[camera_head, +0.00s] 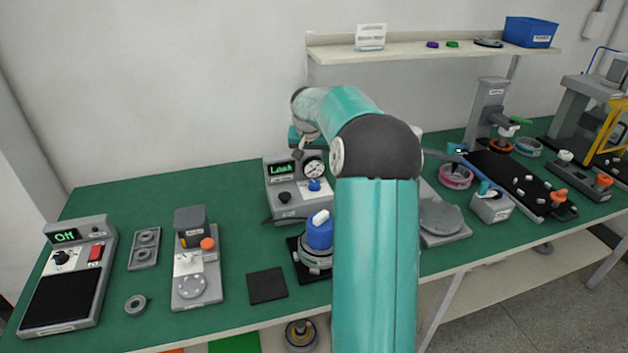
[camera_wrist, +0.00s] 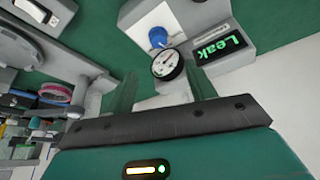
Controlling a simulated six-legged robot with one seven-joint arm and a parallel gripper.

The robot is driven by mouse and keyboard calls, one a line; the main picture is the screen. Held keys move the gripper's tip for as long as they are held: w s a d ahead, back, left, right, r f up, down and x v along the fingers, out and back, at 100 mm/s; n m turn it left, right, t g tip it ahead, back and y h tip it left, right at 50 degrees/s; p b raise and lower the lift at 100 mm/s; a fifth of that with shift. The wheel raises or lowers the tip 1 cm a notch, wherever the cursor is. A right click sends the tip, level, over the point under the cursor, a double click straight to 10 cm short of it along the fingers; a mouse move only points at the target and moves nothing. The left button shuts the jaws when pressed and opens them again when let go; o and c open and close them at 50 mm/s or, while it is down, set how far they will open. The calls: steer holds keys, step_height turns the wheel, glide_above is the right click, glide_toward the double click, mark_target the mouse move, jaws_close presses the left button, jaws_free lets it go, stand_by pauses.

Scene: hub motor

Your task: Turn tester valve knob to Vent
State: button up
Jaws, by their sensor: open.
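The tester (camera_head: 296,203) is a grey box at the back middle of the bench, with a lit green "Leak" display (camera_head: 283,170) and a round gauge (camera_head: 314,168). It carries a blue knob (camera_head: 314,185) and a black knob (camera_head: 285,197); their labels are too small to read, so I cannot tell which is the valve knob. The wrist view shows the blue knob (camera_wrist: 158,37), the gauge (camera_wrist: 167,65) and the display (camera_wrist: 220,45) beyond my gripper (camera_wrist: 160,90). My gripper is open, with nothing seen between its fingers, apart from the knobs. The head view mostly hides it.
A blue-topped part (camera_head: 319,232) stands in front of the tester, partly behind my arm. A grey plate fixture (camera_head: 443,217) is to the right. A black mat (camera_head: 267,286) lies front left. A shelf (camera_head: 420,48) runs above the back of the bench. Bare green bench lies left of the tester.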

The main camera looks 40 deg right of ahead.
mark_target(314, 182)
steer(key=x, duration=1.4)
steer(key=shift+d+f, duration=0.1)
steer(key=shift+d, duration=0.2)
steer(key=c, duration=1)
steer(key=shift+o, duration=0.2)
steer(key=shift+n, duration=0.3)
steer(key=shift+d+n+t+y, duration=0.1)
steer(key=shift+n+t+y, duration=0.35)
steer(key=shift+n, duration=0.75)
steer(key=shift+n+t+y, duration=0.25)
steer(key=shift+n+y, duration=0.6)
steer(key=shift+n, duration=1.35)
